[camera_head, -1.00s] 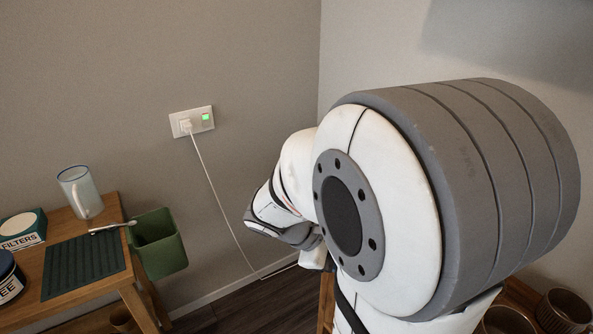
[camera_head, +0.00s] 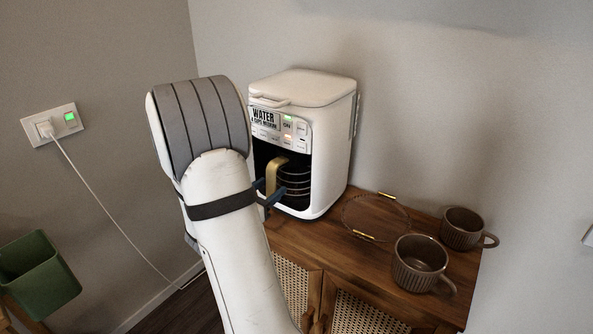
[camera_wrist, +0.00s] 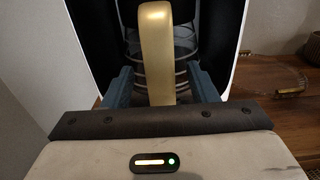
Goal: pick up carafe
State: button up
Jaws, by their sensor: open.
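The carafe (camera_head: 297,179) stands inside the white coffee maker (camera_head: 327,121) on the wooden cabinet, with its gold handle (camera_head: 275,174) facing out. In the wrist view the handle (camera_wrist: 156,50) stands upright in the middle, with ringed bands of the carafe (camera_wrist: 183,52) behind it. My gripper (camera_head: 268,190) is open at the front of the coffee maker. In the wrist view its blue fingers (camera_wrist: 160,88) are on either side of the handle, with gaps to it. My arm hides part of the machine's left side.
A round glass tray with gold handles (camera_head: 376,217) lies right of the machine. Two brown ribbed mugs, one in front (camera_head: 420,263) and one behind (camera_head: 462,229), stand farther right. A green bin (camera_head: 38,275) is at lower left. A white cord hangs from the wall outlet (camera_head: 53,125).

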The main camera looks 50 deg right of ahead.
aim_at(291, 171)
jog(key=d, duration=0.3)
jog(key=shift+w+d+f, duration=0.1)
jog(key=shift+w+d, duration=0.05)
jog(key=shift+d, duration=0.1)
grip_shut()
dwell(0.4)
